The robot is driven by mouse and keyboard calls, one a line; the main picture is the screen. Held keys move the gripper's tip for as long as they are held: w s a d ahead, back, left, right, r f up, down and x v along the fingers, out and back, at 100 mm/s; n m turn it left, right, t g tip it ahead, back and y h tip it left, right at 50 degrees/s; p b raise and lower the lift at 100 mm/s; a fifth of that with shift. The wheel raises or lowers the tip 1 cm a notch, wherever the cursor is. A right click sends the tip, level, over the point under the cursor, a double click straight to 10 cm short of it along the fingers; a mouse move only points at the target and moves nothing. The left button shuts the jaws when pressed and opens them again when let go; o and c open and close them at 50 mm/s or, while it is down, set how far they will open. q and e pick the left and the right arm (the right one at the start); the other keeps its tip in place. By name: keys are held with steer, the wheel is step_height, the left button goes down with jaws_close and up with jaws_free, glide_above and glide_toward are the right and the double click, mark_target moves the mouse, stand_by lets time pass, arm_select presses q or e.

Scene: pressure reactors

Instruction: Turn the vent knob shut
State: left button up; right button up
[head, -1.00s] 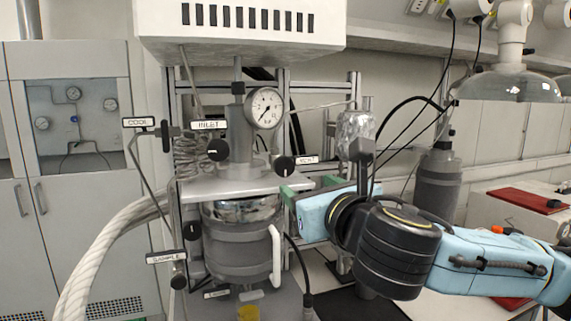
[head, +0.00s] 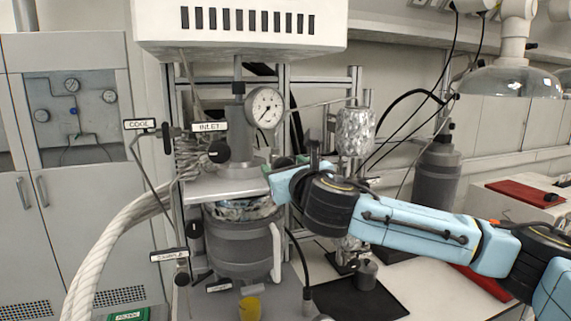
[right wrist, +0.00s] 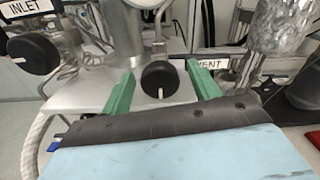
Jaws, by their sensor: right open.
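The vent knob (right wrist: 160,76) is round and black with a white line on its lower face, upright in the right wrist view. It is on a thin valve stem above the silver reactor plate (right wrist: 85,90). The VENT label (right wrist: 208,64) is just right of it, partly behind a finger. My right gripper (right wrist: 160,72) is open, its green fingers on either side of the knob with gaps visible. In the head view my right gripper (head: 287,164) is at the plate's right edge and hides the knob. My left gripper is not in view.
The inlet knob (head: 219,151) and pressure gauge (head: 265,108) are left of and above my right gripper. A foil-wrapped column (head: 356,132) stands close on the right. The grey reactor vessel (head: 240,245) hangs below the plate. A yellow-filled beaker (head: 250,308) is lower down.

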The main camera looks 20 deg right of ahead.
steer(key=c, duration=1)
steer(key=shift+o, duration=0.2)
steer(key=shift+m, duration=0.4)
steer(key=m, duration=0.3)
steer(key=shift+m, duration=0.3)
steer(key=m, duration=0.4)
steer(key=shift+m, duration=0.3)
steer(key=m, duration=0.4)
steer(key=shift+d+m, duration=0.1)
steer(key=shift+m, duration=2.4)
